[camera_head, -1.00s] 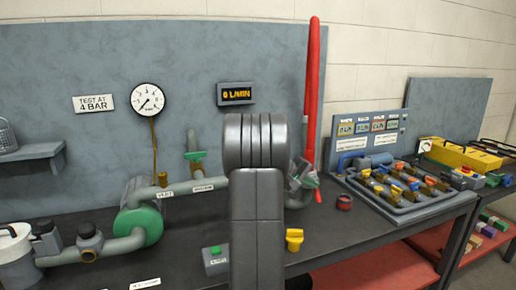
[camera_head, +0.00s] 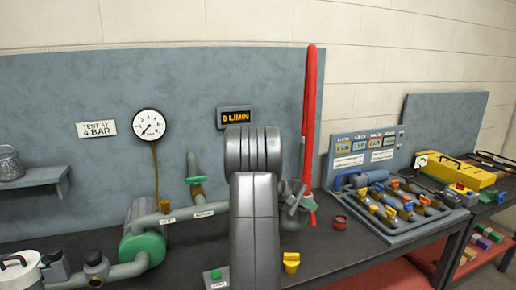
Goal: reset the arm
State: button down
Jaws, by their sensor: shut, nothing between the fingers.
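My arm's grey links (camera_head: 254,200) stand upright in the middle of the view and hide part of the bench and pipework. My gripper (camera_head: 302,198) shows small and grey just right of the links, partly hidden by them. It is shut and empty. It is in front of the lower end of a tall red bar (camera_head: 312,110); I cannot tell whether they touch.
A pipe with a green flange (camera_head: 143,249) runs along the bench at left. A gauge (camera_head: 148,124) and a display (camera_head: 235,117) hang behind. A yellow knob (camera_head: 291,262), a red ring (camera_head: 340,222) and a valve manifold (camera_head: 396,207) are at right.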

jog(key=shift+r, duration=0.1)
jog(key=shift+f, duration=0.2)
dwell(0.4)
jog(key=f+b, duration=0.1)
jog(key=b, duration=0.3)
jog(key=f+m+t+b, duration=0.1)
jog(key=b, duration=0.4)
jog(key=shift+w+a+m+y, duration=0.15)
jog(key=shift+w+m+y, duration=0.15)
jog(key=shift+w, duration=0.05)
jog(key=t+b, duration=0.1)
jog(key=b, duration=0.2)
jog(key=shift+f, duration=0.1)
jog(key=b, duration=0.2)
jog(key=m+t+b, duration=0.1)
jog(key=b, duration=0.2)
jog(key=shift+a+f, duration=0.15)
jog(key=shift+f, duration=0.15)
jog(key=m+b, duration=0.1)
jog(key=b, duration=0.3)
jog(key=s+t+b, duration=0.1)
jog(key=b, duration=0.2)
jog(key=shift+a+f+m+t+y+b, duration=0.2)
jog(key=shift+f+m+t+y+b, duration=0.1)
jog(key=shift+f+m+y+b, duration=0.1)
